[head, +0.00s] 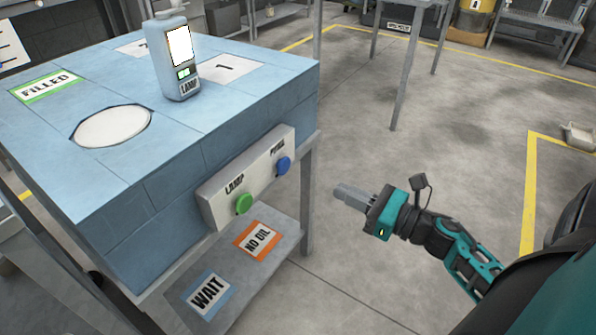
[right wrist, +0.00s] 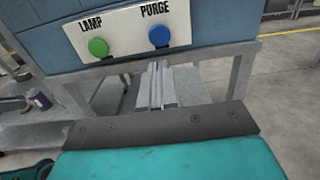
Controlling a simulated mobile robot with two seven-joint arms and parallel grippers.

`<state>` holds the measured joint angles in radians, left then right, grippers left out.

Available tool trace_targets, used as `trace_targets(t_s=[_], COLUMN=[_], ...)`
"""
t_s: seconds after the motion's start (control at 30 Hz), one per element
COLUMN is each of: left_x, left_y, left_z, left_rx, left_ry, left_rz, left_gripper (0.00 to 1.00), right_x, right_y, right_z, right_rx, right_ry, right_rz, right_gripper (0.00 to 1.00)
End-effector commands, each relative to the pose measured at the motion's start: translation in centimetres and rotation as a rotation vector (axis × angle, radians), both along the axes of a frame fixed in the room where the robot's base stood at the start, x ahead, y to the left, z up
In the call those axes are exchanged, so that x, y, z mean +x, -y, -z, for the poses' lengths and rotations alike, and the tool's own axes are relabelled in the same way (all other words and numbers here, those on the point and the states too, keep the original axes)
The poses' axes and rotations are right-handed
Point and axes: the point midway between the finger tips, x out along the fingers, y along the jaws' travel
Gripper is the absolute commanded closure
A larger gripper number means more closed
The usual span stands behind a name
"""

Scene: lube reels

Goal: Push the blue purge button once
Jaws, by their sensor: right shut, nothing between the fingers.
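The blue purge button (head: 283,164) sits on a pale control box (head: 222,205) on the front of the blue bench. It has a PURGE label above it. In the right wrist view the blue button (right wrist: 159,36) is above and just right of my fingertips. A green lamp button (head: 243,203) is to its left on the same box. My right gripper (head: 340,191) is shut and empty. It is in the air to the right of the box, apart from the blue button. My left gripper is not in view.
A lower shelf (head: 285,245) below the box has WAIT and NO OIL labels. The floor right of the bench is clear around my arm.

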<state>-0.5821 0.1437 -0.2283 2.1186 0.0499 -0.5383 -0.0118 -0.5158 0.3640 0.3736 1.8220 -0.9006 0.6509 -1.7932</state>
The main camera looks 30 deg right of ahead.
Motion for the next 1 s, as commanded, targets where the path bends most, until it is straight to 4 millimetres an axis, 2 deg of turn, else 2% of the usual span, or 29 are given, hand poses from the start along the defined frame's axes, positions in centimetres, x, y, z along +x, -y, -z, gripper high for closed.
trace_targets(t_s=[0.3,0.5,0.7,1.0], left_x=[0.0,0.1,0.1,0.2], left_y=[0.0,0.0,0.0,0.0], left_z=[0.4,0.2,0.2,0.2], left_rx=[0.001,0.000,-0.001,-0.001], left_ry=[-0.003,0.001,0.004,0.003], left_rz=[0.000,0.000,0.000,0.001], left_gripper=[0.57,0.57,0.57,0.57], right_x=[6.5,9.4,10.8,11.0], right_y=[-2.6,-3.9,-4.4,-4.5], right_z=[-0.1,-0.1,0.0,0.0], right_rx=[-0.001,-0.001,0.000,0.000], right_ry=[0.004,0.002,0.000,-0.001], right_rz=[-0.002,-0.001,0.000,0.000], right_gripper=[1.00,1.00,1.00,1.00])
